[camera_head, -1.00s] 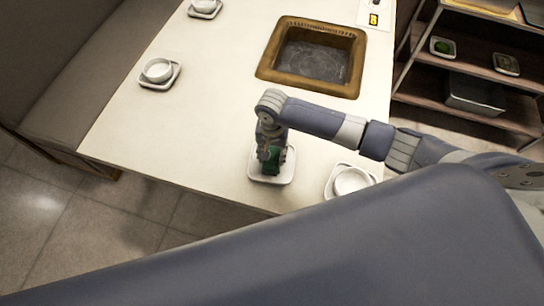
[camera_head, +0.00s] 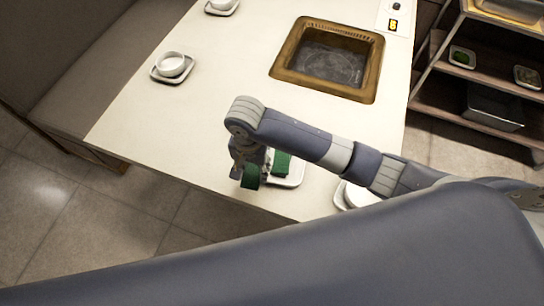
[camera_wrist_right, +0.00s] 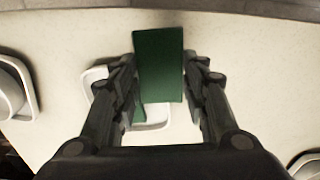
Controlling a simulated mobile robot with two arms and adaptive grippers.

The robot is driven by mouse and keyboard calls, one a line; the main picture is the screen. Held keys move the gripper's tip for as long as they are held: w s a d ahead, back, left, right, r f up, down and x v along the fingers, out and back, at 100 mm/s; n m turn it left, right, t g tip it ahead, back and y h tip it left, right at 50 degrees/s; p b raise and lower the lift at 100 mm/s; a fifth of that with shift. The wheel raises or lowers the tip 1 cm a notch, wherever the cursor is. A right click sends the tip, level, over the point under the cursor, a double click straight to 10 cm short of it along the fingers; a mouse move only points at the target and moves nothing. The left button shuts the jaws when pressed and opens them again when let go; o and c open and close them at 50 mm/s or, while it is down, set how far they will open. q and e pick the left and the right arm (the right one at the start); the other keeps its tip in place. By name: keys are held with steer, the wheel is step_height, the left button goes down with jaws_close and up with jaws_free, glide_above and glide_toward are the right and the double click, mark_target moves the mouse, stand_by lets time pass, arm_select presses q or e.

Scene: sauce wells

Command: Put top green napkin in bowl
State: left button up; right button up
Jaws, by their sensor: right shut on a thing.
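My right gripper (camera_head: 248,168) is shut on a green napkin (camera_head: 250,178), held just left of a white tray (camera_head: 297,178) near the table's front edge. A second green napkin (camera_head: 282,162) lies on that tray. In the right wrist view the held napkin (camera_wrist_right: 160,62) stands between the fingers, with the tray (camera_wrist_right: 157,122) behind it. A white bowl (camera_head: 358,195) on a tray is right of the gripper, partly hidden by my arm. Another white bowl (camera_head: 171,63) sits on a tray at the left. My left gripper is not in view.
The pale table (camera_head: 215,100) is mostly clear in the middle. A brown-framed grill (camera_head: 330,60) is set in it at the back. A third bowl (camera_head: 221,4) is at the top edge. A bench (camera_head: 90,60) is at the left, a shelf (camera_head: 480,70) at the right.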

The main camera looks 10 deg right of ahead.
steer(key=a, duration=0.1)
steer(key=s+a, duration=0.1)
steer(key=a, duration=0.1)
steer(key=s+a, duration=0.1)
steer(key=shift+s+a+r+b, duration=0.2)
steer(key=shift+a+r+b, duration=0.05)
steer(key=shift+a+b, duration=0.1)
steer(key=shift+d, duration=0.15)
